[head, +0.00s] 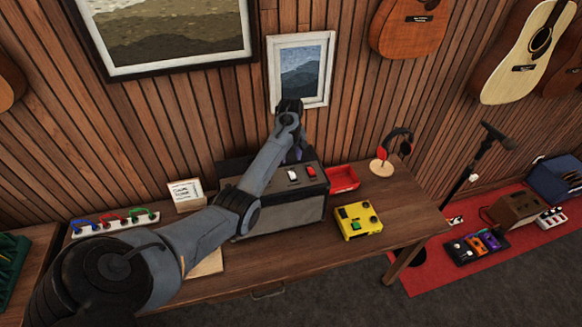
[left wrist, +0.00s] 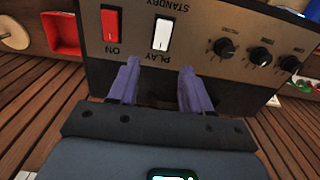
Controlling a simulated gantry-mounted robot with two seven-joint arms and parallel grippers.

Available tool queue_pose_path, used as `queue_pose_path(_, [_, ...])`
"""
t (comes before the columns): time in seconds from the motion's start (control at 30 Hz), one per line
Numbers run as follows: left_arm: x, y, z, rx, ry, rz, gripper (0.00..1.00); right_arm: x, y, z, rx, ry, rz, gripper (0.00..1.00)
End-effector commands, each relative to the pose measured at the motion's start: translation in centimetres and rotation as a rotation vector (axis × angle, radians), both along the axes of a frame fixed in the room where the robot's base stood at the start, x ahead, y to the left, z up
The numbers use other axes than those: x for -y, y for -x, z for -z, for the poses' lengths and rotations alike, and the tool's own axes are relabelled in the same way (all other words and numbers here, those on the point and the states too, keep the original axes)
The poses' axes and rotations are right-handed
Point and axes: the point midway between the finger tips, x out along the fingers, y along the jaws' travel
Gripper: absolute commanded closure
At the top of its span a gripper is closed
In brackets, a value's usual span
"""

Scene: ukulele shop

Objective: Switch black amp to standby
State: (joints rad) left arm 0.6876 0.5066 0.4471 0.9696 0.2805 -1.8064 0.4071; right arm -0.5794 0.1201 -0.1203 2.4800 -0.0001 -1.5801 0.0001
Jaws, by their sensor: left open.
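The black amp (head: 283,213) stands on the wooden table, with a grey front and a top panel. On the panel are a white rocker switch (head: 293,175) and a red rocker switch (head: 310,171). In the left wrist view the white switch (left wrist: 162,34) lies between the labels PLAY and STANDBY, PLAY nearer my gripper; its tilt is unclear. The red switch (left wrist: 111,23) is marked ON. My left gripper (left wrist: 159,67) is open and empty, its purple fingers just short of the white switch, on its PLAY side. In the head view the wrist partly hides the fingers. My right gripper is not in view.
Dark knobs (left wrist: 260,55) line the panel beside the switches. A red tray (head: 342,179), a yellow box (head: 358,220) and headphones on a stand (head: 383,166) are right of the amp. A sign (head: 187,193) and a white strip with coloured items (head: 115,223) are left. A framed picture (head: 300,69) hangs behind.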

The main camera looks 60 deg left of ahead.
Motion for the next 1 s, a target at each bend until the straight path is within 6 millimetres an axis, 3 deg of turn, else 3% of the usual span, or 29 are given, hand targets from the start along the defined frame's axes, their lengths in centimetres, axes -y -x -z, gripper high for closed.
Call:
queue_pose_path(0.2, [0.1, 0.0, 3.5, -0.001, 0.002, 0.001, 0.51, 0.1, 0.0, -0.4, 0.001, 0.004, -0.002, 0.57])
queue_pose_path(0.4, [0.0, 0.0, 5.7, -0.001, 0.000, 0.002, 0.51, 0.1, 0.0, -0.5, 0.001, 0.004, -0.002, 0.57])
queue_pose_path(0.87, [0.1, 0.0, 6.6, 0.000, -0.002, 0.002, 0.51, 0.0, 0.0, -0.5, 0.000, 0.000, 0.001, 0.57])
queue_pose_path(1.0, [0.1, 0.0, 6.6, 0.000, -0.001, 0.002, 0.72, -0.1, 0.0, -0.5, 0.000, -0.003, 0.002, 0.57])
